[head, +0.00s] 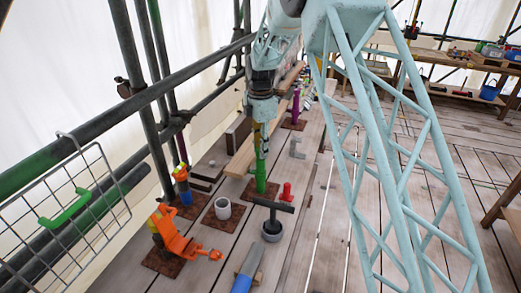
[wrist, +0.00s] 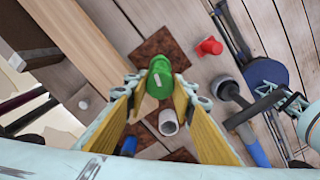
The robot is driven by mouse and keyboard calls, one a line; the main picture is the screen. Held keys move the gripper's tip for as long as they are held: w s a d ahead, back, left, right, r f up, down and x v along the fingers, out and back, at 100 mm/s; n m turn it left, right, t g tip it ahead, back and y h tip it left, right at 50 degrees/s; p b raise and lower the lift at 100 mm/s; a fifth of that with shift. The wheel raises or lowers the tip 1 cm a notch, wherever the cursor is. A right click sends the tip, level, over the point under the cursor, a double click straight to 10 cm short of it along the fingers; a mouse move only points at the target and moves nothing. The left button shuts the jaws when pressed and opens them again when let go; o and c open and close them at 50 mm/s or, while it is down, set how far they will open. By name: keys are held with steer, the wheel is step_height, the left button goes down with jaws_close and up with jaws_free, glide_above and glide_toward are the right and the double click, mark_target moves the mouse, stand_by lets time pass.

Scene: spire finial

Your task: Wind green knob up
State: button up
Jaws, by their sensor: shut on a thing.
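The green knob (head: 260,168) stands upright on a rust-brown plate (head: 251,190) on the plank deck. My gripper (head: 258,133) comes down on it from above and is shut around its upper part. In the wrist view the green knob (wrist: 160,75) shows its round top, with a pale mark, between the yellow-padded fingers of my gripper (wrist: 160,88). The fingers hide part of its sides, and its lower end is hidden in the wrist view.
A red piece (head: 286,192), a grey cup (head: 223,208) and a black-handled tool (head: 272,220) stand close by. An orange clamp-like device (head: 178,238) is at the front left. A timber board (wrist: 82,40) lies beside the plate. Scaffold rails (head: 130,118) line the left.

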stand_by(0.3)
steer(key=o, duration=0.8)
steer(key=shift+o, duration=0.2)
steer(key=shift+r, duration=0.15)
step_height(320, 180, up, 12)
stand_by(0.7)
